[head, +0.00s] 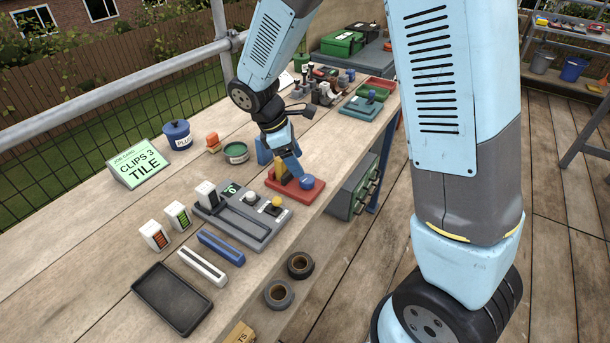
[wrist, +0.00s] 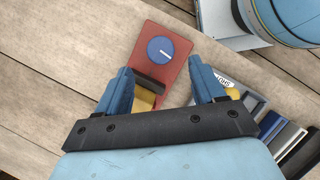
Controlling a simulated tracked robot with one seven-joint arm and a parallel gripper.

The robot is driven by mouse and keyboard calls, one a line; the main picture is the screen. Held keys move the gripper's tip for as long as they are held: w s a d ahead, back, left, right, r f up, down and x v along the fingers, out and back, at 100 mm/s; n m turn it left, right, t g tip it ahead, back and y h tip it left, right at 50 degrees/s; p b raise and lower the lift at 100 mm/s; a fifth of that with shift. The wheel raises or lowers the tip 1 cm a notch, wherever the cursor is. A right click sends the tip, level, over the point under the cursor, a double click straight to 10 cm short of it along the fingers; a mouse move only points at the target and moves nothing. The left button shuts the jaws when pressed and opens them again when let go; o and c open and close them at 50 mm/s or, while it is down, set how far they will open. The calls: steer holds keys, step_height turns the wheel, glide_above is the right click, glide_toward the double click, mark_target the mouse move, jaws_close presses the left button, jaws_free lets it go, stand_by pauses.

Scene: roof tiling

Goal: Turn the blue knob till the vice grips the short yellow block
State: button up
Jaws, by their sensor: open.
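The red vice (head: 312,194) sits on the wooden bench near its front edge, and it also shows in the wrist view (wrist: 183,74). Its blue knob (head: 306,182) is at one end; in the wrist view the knob (wrist: 161,50) has a white mark pointing right and slightly down. A dark jaw bar (wrist: 150,83) lies between the knob and the yellow block (wrist: 143,100). Part of the block is hidden by my wrist; whether the jaw touches it I cannot tell. My gripper (wrist: 160,82) is open above the vice, its blue fingers apart and not around the knob.
A grey fixture board (head: 240,222) with knobs lies beside the vice. A green tin (head: 236,153) and blue pot (head: 177,135) stand behind. Bare bench lies right of the vice.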

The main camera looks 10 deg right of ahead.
mark_target(307, 178)
steer(key=x, duration=0.6)
steer(key=shift+d+f, duration=0.15)
steer(key=shift+f, duration=0.1)
steer(key=c, duration=1)
steer(key=shift+c, duration=0.3)
